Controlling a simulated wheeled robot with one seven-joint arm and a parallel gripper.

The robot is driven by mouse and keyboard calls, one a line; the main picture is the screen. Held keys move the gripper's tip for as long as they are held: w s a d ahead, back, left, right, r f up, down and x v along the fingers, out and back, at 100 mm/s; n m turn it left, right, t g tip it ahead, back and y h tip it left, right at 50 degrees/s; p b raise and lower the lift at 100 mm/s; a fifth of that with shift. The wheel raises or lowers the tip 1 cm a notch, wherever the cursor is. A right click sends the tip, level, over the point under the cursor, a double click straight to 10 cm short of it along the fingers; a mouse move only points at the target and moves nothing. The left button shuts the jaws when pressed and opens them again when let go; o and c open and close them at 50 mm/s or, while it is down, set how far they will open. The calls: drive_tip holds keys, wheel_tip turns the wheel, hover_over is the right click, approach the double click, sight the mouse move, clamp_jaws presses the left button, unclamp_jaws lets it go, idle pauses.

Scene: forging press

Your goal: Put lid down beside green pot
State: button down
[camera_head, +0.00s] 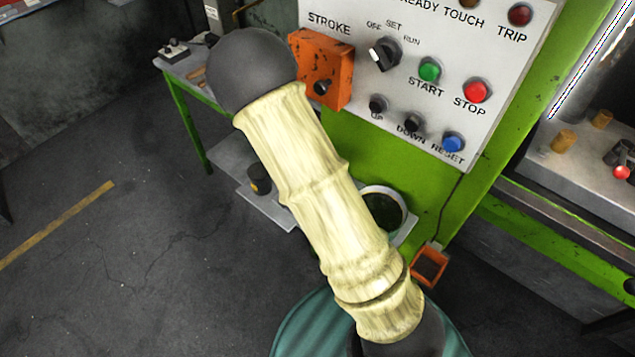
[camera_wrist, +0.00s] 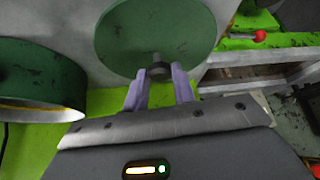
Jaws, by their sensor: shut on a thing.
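The lid (camera_wrist: 155,30) is a dark green disc with a small dark knob. In the wrist view my gripper (camera_wrist: 160,88) has its two purple fingers shut on the knob. The green pot (camera_wrist: 38,85) is to the left of the lid in that view, apart from it, and partly cut off by the frame edge. In the head view the pot (camera_head: 392,206) shows as a pale rim around a dark inside, partly behind my arm. My arm hides the gripper and the lid there. I cannot tell whether the lid touches the grey surface beneath it.
The pot stands on a grey shelf (camera_head: 408,229) below the press's white control panel (camera_head: 455,65). A dark cylinder (camera_head: 259,180) stands on a low grey plate (camera_head: 262,207) to the left. An orange box (camera_head: 430,263) is to the right of the shelf.

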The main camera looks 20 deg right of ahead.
drive_tip(key=shift+r, duration=0.1)
drive_tip(key=c, duration=1.1)
unclamp_jaws()
drive_tip(key=shift+c, duration=0.2)
drive_tip(key=p+v, duration=0.6)
drive_tip(key=v, duration=0.6)
drive_tip(key=shift+p, duration=0.3)
drive_tip(key=shift+a, duration=0.1)
